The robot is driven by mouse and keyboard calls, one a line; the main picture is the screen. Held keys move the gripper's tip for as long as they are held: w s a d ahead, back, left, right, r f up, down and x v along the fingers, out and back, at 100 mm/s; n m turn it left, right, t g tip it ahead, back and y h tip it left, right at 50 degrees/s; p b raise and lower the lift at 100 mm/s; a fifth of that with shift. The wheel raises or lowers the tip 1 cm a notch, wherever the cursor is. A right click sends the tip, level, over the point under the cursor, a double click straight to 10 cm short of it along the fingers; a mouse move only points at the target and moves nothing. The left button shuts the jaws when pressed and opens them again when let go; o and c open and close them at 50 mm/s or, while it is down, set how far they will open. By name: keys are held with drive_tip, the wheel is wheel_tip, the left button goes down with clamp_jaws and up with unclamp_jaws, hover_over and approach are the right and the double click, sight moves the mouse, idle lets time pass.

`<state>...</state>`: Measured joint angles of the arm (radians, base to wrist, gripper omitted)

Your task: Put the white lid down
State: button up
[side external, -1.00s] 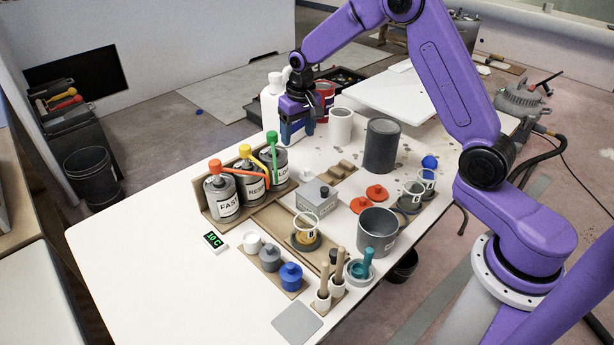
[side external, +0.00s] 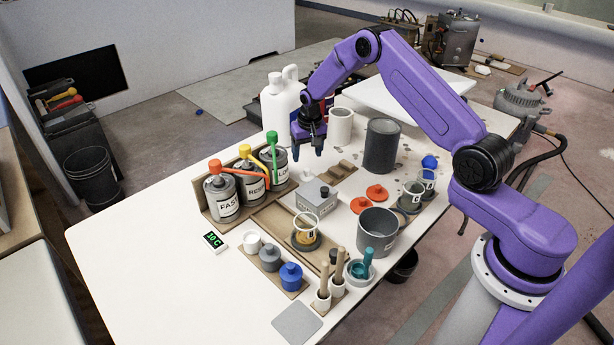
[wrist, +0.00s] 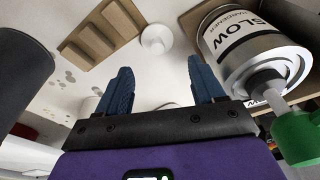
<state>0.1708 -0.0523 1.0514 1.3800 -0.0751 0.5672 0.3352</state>
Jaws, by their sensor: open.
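The white lid (wrist: 156,40) is a small round disc with a knob. In the wrist view it lies on the white tabletop between the SLOW can and a notched wooden block, ahead of my fingers. It is hard to make out against the white table in the side view. My gripper (side external: 307,153) is open and empty, pointing down above the table just right of the SLOW can. In the wrist view its two blue fingers (wrist: 156,88) are spread apart with nothing between them, and the lid is clear of both.
The SLOW can (wrist: 250,50) with a green top stands close by my gripper. The notched wooden block (wrist: 100,32) lies on the other side. A dark grey can (side external: 382,147), a white cup (side external: 340,126) and white jugs (side external: 279,105) stand nearby. The table's front left is clear.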

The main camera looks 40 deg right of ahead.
sight(307, 169)
drive_tip(key=shift+w+d+f, duration=0.1)
drive_tip(key=shift+w+f, duration=0.05)
drive_tip(key=shift+f, duration=1.2)
drive_tip(key=shift+w+d+f, duration=0.1)
drive_tip(key=shift+w+f, duration=0.05)
drive_tip(key=shift+f, duration=1.2)
drive_tip(key=shift+w+d+f, duration=0.1)
drive_tip(key=shift+w+f, duration=0.05)
drive_tip(key=shift+f, duration=1.2)
drive_tip(key=c, duration=0.8)
drive_tip(key=shift+r, duration=0.1)
drive_tip(key=shift+c, duration=0.3)
